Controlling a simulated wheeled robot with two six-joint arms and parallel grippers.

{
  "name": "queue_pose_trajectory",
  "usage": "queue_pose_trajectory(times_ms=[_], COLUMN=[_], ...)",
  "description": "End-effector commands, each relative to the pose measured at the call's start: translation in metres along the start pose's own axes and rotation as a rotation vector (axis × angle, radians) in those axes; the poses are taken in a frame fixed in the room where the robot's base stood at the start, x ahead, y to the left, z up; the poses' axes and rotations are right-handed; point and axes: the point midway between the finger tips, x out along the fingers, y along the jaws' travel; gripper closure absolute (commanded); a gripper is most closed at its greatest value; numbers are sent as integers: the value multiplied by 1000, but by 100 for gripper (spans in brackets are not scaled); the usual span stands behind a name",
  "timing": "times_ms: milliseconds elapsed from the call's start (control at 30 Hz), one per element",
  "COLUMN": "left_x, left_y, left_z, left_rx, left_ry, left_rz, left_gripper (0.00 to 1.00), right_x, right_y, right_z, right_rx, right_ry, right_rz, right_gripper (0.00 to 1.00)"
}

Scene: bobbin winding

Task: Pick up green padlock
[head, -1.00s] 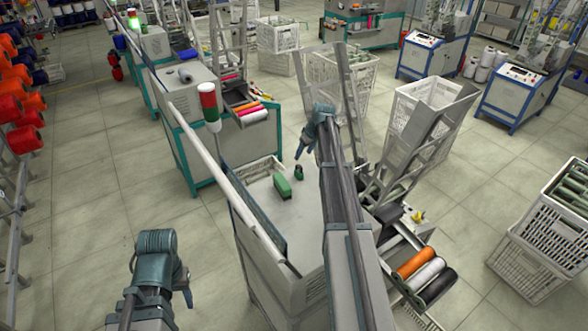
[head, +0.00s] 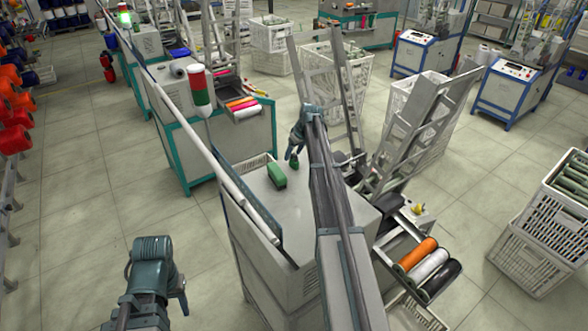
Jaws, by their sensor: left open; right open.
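A long white rail (head: 222,172) runs along the cabinet's left edge, with a red, white and green signal lamp (head: 200,92) beyond. Orange, white and black spools (head: 428,265) sit at the right. A slanted metal frame (head: 420,130) stands behind.

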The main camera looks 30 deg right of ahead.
Motion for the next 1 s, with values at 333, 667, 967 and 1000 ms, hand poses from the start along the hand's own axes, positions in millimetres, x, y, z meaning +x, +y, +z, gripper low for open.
queue_pose_trajectory(times_ms=[333,667,967,1000], left_x=[16,50,48,48], left_y=[2,5,5,5], left_z=[-1,-3,-3,-3], left_rx=[-1,-2,-2,-2], left_ry=[0,0,0,0], left_rz=[0,0,0,0], left_gripper=[50,50,50,50], right_x=[16,52,51,51], right_y=[2,5,5,5], right_z=[2,4,4,4], right_rx=[0,-1,0,0], right_ry=[0,0,0,0], right_rz=[0,0,0,0], right_gripper=[38,38,45,52])
